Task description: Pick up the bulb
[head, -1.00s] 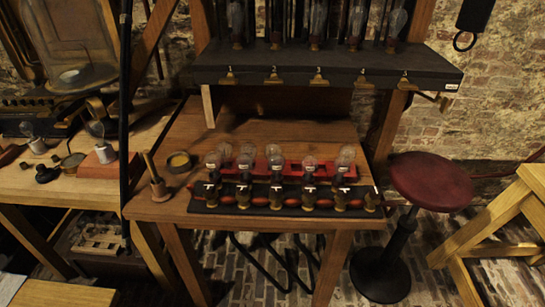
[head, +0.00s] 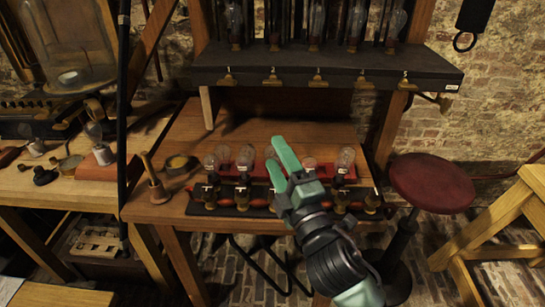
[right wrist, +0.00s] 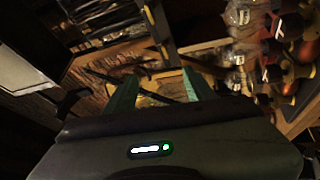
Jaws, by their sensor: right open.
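Several clear glass bulbs, one of them at the right end (head: 345,159) and one left of the gripper (head: 246,155), stand upright in a row on the wooden table. They sit in and behind a dark strip of brass fittings with white tags. My right gripper (head: 275,152), with green fingers, is open and empty above the middle of this row and hides some bulbs. In the right wrist view, the open fingers (right wrist: 158,90) have nothing between them, and bulbs (right wrist: 238,16) show at the upper right. Which bulb is meant cannot be told. My left gripper is not in view.
A dark shelf (head: 330,75) with numbered tags and upright bulbs is above the table (head: 270,130). A red stool (head: 432,181) is at the right.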

